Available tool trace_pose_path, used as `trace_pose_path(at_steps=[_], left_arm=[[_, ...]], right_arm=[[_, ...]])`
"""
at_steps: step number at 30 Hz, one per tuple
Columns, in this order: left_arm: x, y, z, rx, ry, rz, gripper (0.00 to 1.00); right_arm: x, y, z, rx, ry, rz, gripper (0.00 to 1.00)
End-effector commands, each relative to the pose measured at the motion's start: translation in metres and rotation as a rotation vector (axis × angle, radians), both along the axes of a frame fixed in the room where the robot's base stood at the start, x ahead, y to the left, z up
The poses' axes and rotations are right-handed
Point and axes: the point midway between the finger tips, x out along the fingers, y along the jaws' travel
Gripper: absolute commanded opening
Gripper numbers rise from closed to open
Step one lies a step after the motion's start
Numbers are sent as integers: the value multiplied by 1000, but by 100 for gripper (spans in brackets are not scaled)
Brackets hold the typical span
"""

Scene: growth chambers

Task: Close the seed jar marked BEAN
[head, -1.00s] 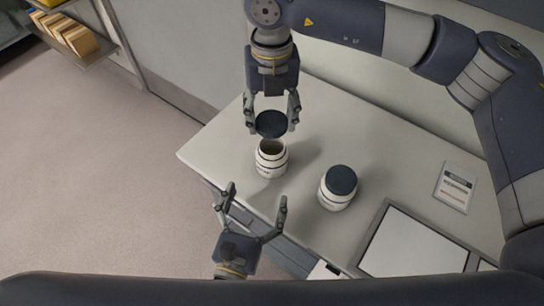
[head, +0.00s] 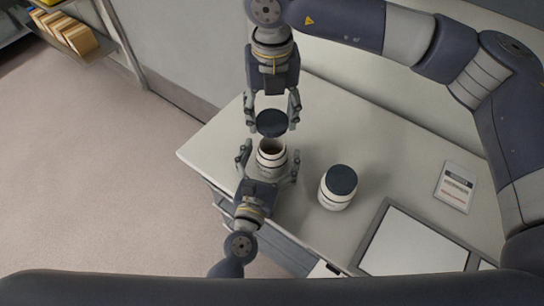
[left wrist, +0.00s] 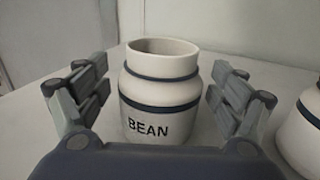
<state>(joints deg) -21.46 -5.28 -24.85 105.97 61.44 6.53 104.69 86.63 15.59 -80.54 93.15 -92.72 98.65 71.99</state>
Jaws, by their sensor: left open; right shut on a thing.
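The BEAN jar (left wrist: 158,92) is white with dark bands and stands upright and uncovered in the left wrist view. In the head view the same jar (head: 271,158) stands near the counter's left end. My left gripper (head: 268,162) is open, its fingers on either side of the jar with gaps showing in the left wrist view (left wrist: 160,100). My right gripper (head: 272,118) is shut on a dark round lid (head: 272,123), which it holds just above and behind the jar's mouth in the head view.
A second white jar (head: 337,195) with a dark lid on stands to the right; its edge shows in the left wrist view (left wrist: 305,130). A label card (head: 457,187) and a framed pale panel (head: 415,245) lie farther right on the counter (head: 365,135). A wall runs behind.

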Motion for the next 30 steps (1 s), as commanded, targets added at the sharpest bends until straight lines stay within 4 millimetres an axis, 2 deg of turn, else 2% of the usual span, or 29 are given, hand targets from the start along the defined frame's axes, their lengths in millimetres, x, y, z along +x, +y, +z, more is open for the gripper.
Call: trace_pose_path(at_steps=[6,15,20,30], left_arm=[[0,0,0,0,0,0,88],[0,0,0,0,1,0,21],[0,0,-1,0,1,0,20],[0,0,-1,-1,1,0,20]], right_arm=[[0,0,0,0,0,0,48],[0,0,0,0,0,0,48],[0,0,-5,-1,1,0,48],[0,1,-49,-5,4,0,48]])
